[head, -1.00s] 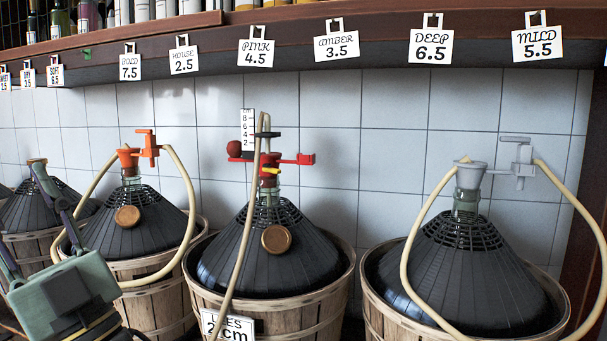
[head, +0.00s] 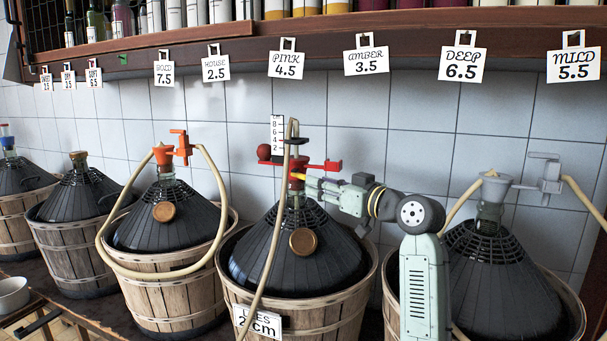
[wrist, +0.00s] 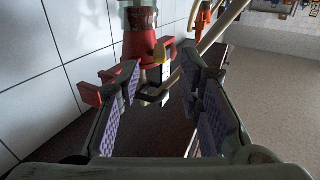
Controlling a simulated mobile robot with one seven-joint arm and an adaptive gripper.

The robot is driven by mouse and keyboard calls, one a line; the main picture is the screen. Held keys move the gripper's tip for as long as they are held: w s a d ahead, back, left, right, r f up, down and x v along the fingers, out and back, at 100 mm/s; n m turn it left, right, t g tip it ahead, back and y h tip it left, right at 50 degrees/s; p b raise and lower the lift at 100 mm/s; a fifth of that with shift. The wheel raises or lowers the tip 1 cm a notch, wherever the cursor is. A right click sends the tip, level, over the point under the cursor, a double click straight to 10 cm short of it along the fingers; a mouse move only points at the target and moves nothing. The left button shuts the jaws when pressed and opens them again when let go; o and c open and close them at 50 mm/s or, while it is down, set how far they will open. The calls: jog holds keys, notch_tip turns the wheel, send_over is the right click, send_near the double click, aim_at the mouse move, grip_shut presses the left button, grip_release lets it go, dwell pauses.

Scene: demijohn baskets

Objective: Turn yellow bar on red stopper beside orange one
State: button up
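The red stopper (head: 298,163) sits in the neck of the middle demijohn, with a red tap to its right and a pale hose rising past it. The yellow bar (head: 298,176) is on the front of the stopper, small and partly hidden. In the wrist view, the yellow bar (wrist: 169,50) shows at the red stopper (wrist: 140,42), beyond the fingertips. My gripper (head: 314,187) reaches in from the right, close to the stopper. In the wrist view, my gripper (wrist: 158,78) is open, its purple pads apart. The orange stopper (head: 164,155) is on the demijohn to the left.
A demijohn with a grey stopper (head: 495,187) stands at the right, partly behind my arm. A ruler (head: 277,133) stands behind the red stopper. A shelf (head: 330,50) with hanging price tags runs above. A white bowl (head: 11,294) is at lower left.

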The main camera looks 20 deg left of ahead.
aim_at(304, 175)
jog(key=p+x, duration=0.2)
jog(key=x, duration=0.5)
jog(key=shift+c, duration=0.5)
grip_shut()
